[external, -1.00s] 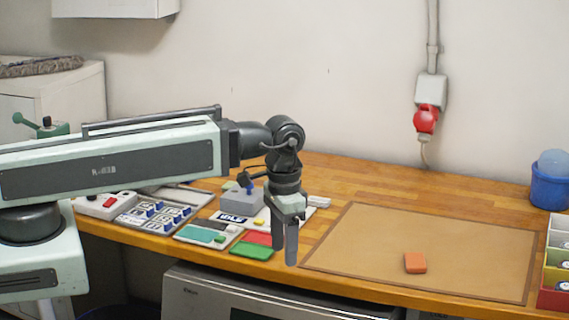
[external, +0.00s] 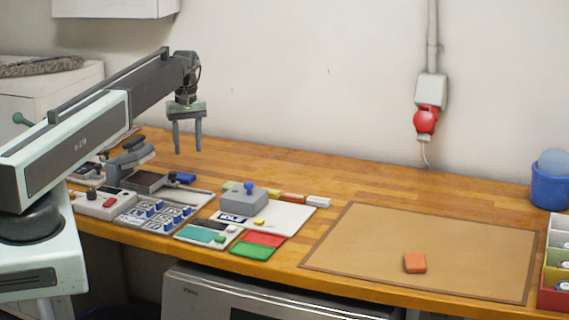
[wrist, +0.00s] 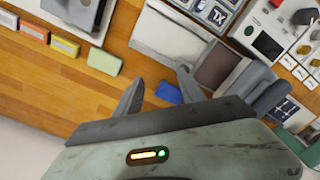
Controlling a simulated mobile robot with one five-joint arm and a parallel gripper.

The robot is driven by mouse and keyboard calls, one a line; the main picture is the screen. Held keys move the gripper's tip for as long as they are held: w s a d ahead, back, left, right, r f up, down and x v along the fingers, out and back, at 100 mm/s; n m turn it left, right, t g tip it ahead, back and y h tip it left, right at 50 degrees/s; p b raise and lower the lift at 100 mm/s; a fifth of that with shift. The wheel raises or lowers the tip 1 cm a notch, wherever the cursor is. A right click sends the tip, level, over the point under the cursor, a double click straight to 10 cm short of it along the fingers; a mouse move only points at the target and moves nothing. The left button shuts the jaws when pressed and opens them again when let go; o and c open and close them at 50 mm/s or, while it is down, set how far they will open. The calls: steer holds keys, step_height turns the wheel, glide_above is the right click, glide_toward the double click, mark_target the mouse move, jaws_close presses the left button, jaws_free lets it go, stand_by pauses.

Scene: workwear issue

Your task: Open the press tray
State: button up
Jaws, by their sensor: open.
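The press (external: 128,160) stands at the back left of the wooden bench, grey with a raised arm. Its tray (external: 146,182) is a dark flat plate, which also shows in the wrist view (wrist: 217,66). A blue handle (external: 183,178) sits at the tray's right side; the wrist view shows it (wrist: 168,92) between my fingers in the picture. My gripper (external: 188,150) is open and empty, pointing down above the handle and apart from it. In the wrist view my fingers (wrist: 160,78) are spread. Whether the tray is shut I cannot tell.
A grey box with a blue knob (external: 244,201) and several coloured blocks (external: 292,197) lie to the right. A brown mat (external: 345,240) with an orange block (external: 414,263) fills the right. Bare wood lies behind the press.

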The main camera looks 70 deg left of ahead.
glide_above(173, 172)
steer(key=shift+s+a+n, duration=0.1)
steer(key=shift+a+n, duration=0.05)
steer(key=shift+n, duration=0.25)
step_height(173, 172, down, 8)
steer(key=b, duration=0.8)
steer(key=shift+r, duration=0.15)
jaws_close()
stand_by(0.5)
